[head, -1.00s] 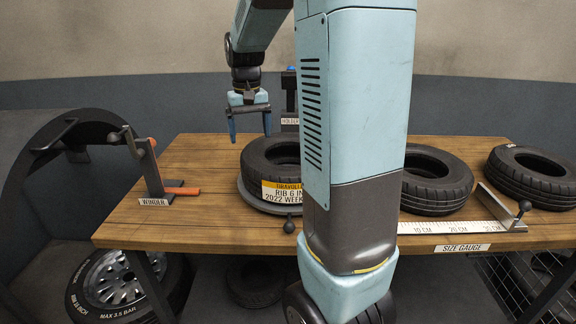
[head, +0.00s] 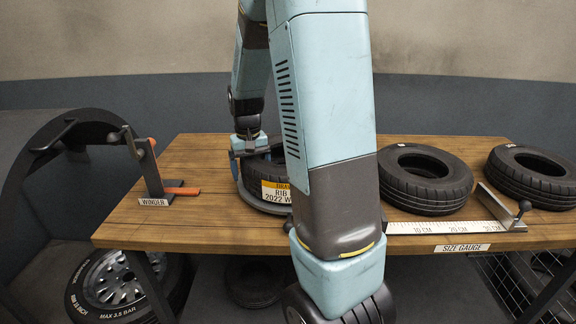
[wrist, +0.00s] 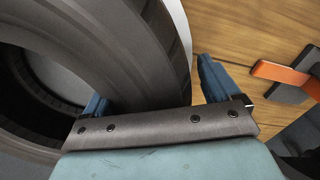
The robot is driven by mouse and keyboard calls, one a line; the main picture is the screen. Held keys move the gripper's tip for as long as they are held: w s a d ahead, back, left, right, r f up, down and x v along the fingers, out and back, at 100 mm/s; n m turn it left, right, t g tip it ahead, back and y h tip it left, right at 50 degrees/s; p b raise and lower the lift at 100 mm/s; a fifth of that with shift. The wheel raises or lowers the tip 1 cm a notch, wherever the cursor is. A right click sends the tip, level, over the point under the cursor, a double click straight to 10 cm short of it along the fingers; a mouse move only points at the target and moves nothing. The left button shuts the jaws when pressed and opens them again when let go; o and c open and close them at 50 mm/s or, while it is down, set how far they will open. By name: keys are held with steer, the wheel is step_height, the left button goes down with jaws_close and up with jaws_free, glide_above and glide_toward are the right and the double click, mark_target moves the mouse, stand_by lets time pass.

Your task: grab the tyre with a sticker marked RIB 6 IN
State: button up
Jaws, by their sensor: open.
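The tyre (head: 254,172) with the yellow-and-white sticker (head: 276,192) lies flat on a round grey stand (head: 250,198) on the bench. My arm hides its right part and part of the sticker, leaving "RIB" and "2022 W" readable. My gripper (head: 250,158) is at the tyre's left side, pointing down. In the wrist view the gripper (wrist: 155,85) is open, with the tyre's wall (wrist: 150,75) between its fingers. One finger is on the hole side and the other is outside the tread, over the wood. I cannot tell whether either finger touches the rubber.
Two other tyres lie to the right, one by the size gauge (head: 440,228) and one at the bench's right end (head: 535,178). The winder (head: 152,170) with its orange handle (head: 182,190) stands at the left. Bare wood (head: 206,165) lies between winder and stand.

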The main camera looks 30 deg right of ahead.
steer(key=shift+f, duration=0.3)
steer(key=shift+c, duration=0.2)
jaws_close()
stand_by(0.5)
